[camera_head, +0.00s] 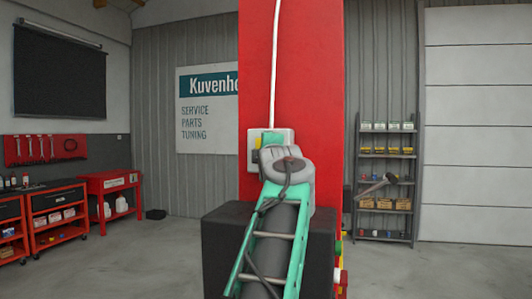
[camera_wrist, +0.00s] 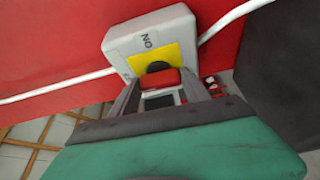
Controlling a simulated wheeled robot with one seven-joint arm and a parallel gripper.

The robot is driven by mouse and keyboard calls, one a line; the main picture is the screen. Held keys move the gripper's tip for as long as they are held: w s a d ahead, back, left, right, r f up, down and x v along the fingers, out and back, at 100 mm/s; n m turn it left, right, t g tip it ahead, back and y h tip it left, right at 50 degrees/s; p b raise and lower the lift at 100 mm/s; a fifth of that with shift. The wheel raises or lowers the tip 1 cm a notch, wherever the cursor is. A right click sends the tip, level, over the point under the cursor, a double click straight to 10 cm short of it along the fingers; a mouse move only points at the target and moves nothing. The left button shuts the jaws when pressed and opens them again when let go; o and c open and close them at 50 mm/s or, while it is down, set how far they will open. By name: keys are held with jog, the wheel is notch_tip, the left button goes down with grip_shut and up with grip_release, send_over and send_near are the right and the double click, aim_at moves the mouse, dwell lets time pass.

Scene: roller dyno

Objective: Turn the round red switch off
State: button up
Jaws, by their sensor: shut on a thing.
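The switch box (camera_wrist: 135,42) is light grey with a yellow plate (camera_wrist: 178,50) and a label that reads ON, seen turned around. The round red switch (camera_wrist: 166,78) shows only in part in the wrist view, below a dark curved edge on the yellow plate. My gripper (camera_wrist: 160,86) has its two grey fingers on either side of the switch and is shut on it. In the head view, the switch box (camera_head: 285,134) is on the red column, and my wrist hides most of its front and the switch.
The red column (camera_head: 300,60) carries the box, and a white cable (camera_head: 275,60) runs up from it. A black block (camera_head: 222,250) stands at the column's base. Red workbenches (camera_head: 110,185) are at the left and a shelf (camera_head: 385,180) at the right. Open floor lies at both sides.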

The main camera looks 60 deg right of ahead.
jog(key=shift+n, duration=0.4)
jog(key=o, duration=1.4)
jog(key=b+v, duration=0.2)
jog(key=v, duration=0.5)
jog(key=shift+s+a+b, duration=0.2)
jog(key=shift+a+b, duration=0.1)
